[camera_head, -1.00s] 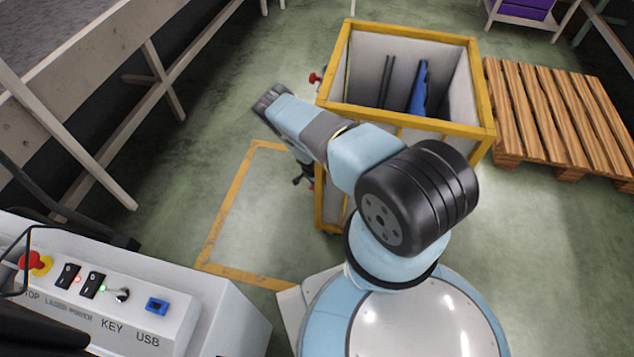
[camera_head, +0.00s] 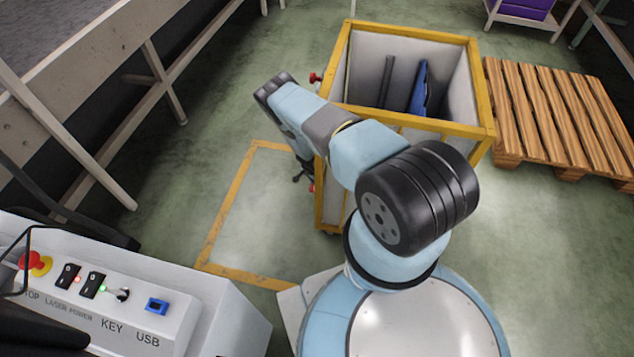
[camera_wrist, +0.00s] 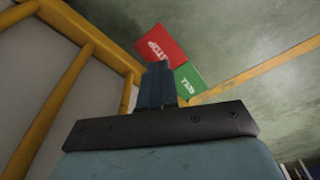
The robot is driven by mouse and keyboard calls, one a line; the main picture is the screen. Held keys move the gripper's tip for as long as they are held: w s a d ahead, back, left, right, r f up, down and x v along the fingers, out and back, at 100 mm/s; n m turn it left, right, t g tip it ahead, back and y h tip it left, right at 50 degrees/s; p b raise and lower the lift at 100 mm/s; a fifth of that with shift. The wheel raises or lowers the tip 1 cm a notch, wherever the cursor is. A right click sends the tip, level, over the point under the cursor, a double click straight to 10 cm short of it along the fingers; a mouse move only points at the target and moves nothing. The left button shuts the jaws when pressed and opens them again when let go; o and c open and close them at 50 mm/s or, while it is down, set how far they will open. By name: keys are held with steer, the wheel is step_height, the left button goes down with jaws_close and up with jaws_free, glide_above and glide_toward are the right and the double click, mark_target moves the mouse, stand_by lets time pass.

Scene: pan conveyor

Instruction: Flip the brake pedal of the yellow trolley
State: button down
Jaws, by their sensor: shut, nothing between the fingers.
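The yellow trolley (camera_head: 406,116) stands in the middle of the head view, an open box with a yellow frame and pale panels. Its frame also shows at the left of the wrist view (camera_wrist: 107,51). The brake pedal (camera_wrist: 161,46) has a red half lettered STOP and a green half (camera_wrist: 188,80) with white lettering. My gripper (camera_wrist: 154,66) is shut and empty, its fingertips overlapping the pedal where red meets green. I cannot tell whether they touch it. In the head view my gripper (camera_head: 300,178) hangs low beside the trolley's left side, mostly hidden by my arm.
A wooden pallet (camera_head: 555,115) lies right of the trolley. A wooden-framed bench (camera_head: 100,95) runs along the left. A control panel (camera_head: 115,300) is at the lower left. Orange tape (camera_head: 228,205) marks the open green floor left of the trolley. A blue item (camera_head: 418,88) stands inside the trolley.

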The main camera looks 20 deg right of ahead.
steer(key=shift+r, duration=2.25)
